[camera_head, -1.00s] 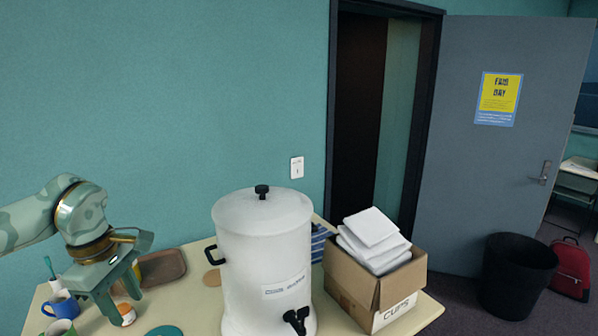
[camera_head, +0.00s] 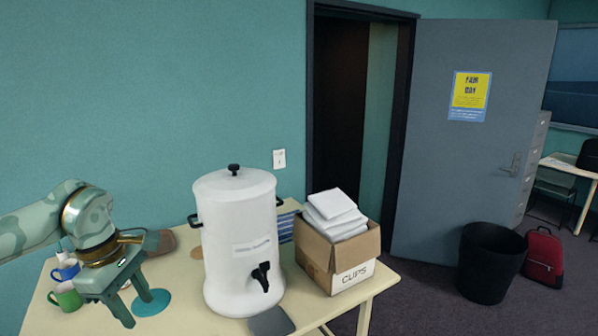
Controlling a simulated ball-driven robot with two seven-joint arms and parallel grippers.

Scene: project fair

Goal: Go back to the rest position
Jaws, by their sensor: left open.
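My left gripper (camera_head: 135,306) comes in from the left and hangs over the left part of the table (camera_head: 370,281). Its two fingers point down and are apart, with nothing seen between them. A teal round mat (camera_head: 158,303) lies just beside and below the fingers. A blue mug (camera_head: 66,270) and a green mug (camera_head: 66,298) stand to the left of the gripper, partly behind it. My right gripper is not in view.
A tall white urn (camera_head: 235,235) with a black tap stands mid-table. A cardboard box (camera_head: 345,262) of white packs is at its right. A dark flat pad (camera_head: 271,322) lies at the front. A black bin (camera_head: 490,263) and red backpack (camera_head: 543,258) stand on the floor.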

